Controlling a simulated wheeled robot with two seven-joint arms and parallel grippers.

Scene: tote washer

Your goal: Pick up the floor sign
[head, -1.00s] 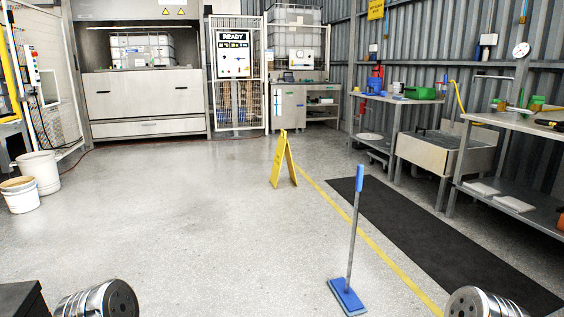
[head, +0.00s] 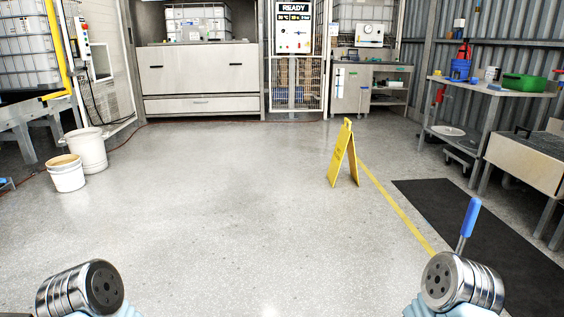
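The yellow floor sign (head: 343,155) stands upright on the grey floor in the head view, right of centre, with its two panels spread in an A shape. It is beside the yellow floor line and some way ahead of me, with nothing touching it. Neither gripper shows. Only metal cylindrical links of my left and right arms show at the bottom corners, well short of the sign.
The floor between me and the sign is clear. A blue-handled mop (head: 469,220) stands at the right, partly hidden behind my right arm. A black mat (head: 470,230) lies right of the yellow line (head: 393,205). White buckets (head: 88,150) stand at the left.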

